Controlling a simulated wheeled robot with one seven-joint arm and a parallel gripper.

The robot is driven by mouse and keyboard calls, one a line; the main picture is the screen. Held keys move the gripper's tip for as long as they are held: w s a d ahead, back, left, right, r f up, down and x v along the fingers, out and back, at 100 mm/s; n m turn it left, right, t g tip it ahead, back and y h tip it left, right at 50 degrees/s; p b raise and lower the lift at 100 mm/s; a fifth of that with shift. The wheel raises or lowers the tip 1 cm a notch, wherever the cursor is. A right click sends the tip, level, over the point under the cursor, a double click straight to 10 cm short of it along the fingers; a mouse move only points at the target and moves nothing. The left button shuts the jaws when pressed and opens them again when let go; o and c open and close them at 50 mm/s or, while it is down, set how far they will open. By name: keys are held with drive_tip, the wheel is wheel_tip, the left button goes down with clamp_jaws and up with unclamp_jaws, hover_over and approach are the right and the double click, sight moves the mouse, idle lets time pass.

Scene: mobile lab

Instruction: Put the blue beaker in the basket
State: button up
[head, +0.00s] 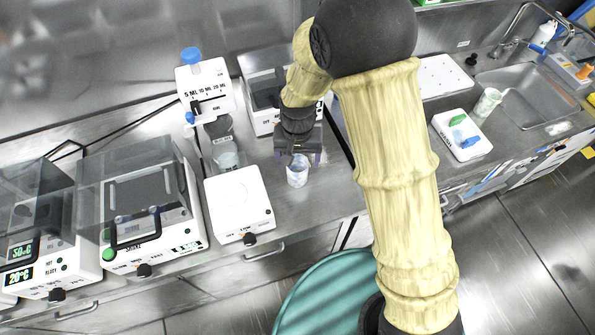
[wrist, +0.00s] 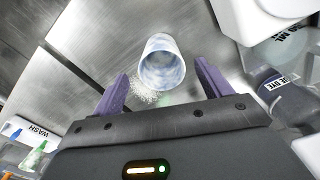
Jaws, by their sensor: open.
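The blue beaker, a pale blue-white mottled cup (head: 297,174), stands on the steel counter. In the wrist view the beaker (wrist: 162,66) lies ahead of my gripper, between the lines of the two purple fingers. No clear basket shows; a white tray (head: 440,122) marked WASH in the wrist view (wrist: 16,128) holds a green and a blue item on the right counter.
A white stirrer-like device (head: 238,203) stands just left of the beaker. A bottle labelled DYE (wrist: 284,98) is close on the right in the wrist view. Counter in front of the beaker is clear.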

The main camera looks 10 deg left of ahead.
sight(297, 167)
drive_tip(key=shift+w+a+f+p, duration=0.15)
drive_tip(key=shift+f+p, duration=0.35)
drive_tip(key=shift+f, duration=2.1)
drive_tip(key=c, duration=1.1)
drive_tip(key=shift+r, duration=0.1)
drive_tip(key=shift+c, duration=0.2)
wheel_tip(297, 167, up, 10)
drive_tip(key=shift+b, duration=0.45)
